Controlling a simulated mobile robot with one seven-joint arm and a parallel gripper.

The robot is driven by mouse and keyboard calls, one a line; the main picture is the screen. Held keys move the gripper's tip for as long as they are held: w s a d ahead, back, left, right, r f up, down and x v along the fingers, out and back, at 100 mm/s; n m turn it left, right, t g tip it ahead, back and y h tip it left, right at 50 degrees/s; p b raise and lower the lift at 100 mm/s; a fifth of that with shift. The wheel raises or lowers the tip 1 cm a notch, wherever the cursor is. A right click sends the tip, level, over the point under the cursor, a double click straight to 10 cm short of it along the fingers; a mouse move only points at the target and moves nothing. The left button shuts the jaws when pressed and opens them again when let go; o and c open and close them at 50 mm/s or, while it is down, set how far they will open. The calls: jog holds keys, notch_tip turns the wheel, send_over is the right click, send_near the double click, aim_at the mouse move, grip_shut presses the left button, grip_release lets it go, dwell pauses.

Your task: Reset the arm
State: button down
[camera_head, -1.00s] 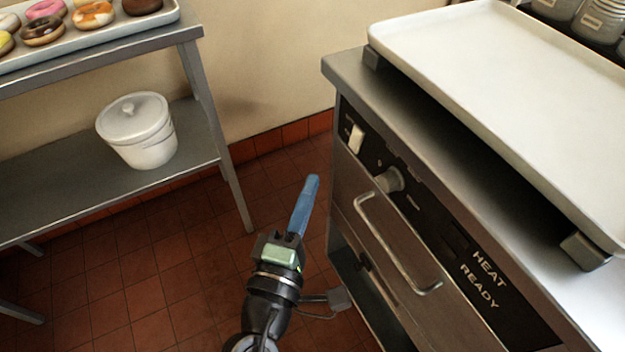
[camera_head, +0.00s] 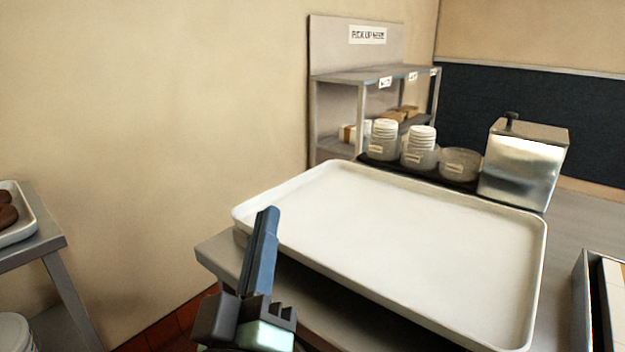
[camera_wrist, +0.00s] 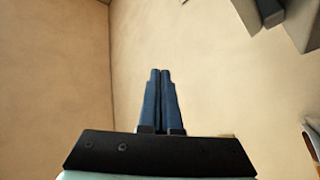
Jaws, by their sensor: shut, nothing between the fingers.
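My gripper (camera_head: 266,212) has two blue fingers that point upward in the head view, in front of the left corner of a white tray (camera_head: 440,293). The fingers lie side by side, shut, with nothing held. In the wrist view my gripper (camera_wrist: 160,72) also shows its fingers together and empty, against a bare beige wall (camera_wrist: 215,85). The rest of my arm is mostly below the head view.
The empty white tray sits raised on a steel counter (camera_head: 222,257). Behind it are several jars (camera_head: 420,150), a steel box (camera_head: 523,165) and a pick-up shelf (camera_head: 400,75). A rack with a donut tray (camera_head: 22,232) stands at left. An open box (camera_head: 590,300) is at right.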

jog(key=s+d+r+m+t, duration=0.2)
jog(key=s+r, duration=0.1)
jog(key=r, duration=0.4)
jog(key=s+d+r+m+t+y, duration=0.1)
jog(key=s+d+r+m, duration=0.15)
jog(key=r, duration=0.55)
jog(key=s+d+r+m+t, duration=0.1)
jog(key=s+r+m+t, duration=0.15)
jog(key=r, duration=0.45)
notch_tip(320, 180, up, 25)
jog(key=p, duration=2.4)
jog(key=shift+s+a+f+y, duration=0.15)
jog(key=shift+s+a+y, duration=0.05)
jog(key=shift+s+y, duration=0.1)
jog(key=shift+g, duration=0.25)
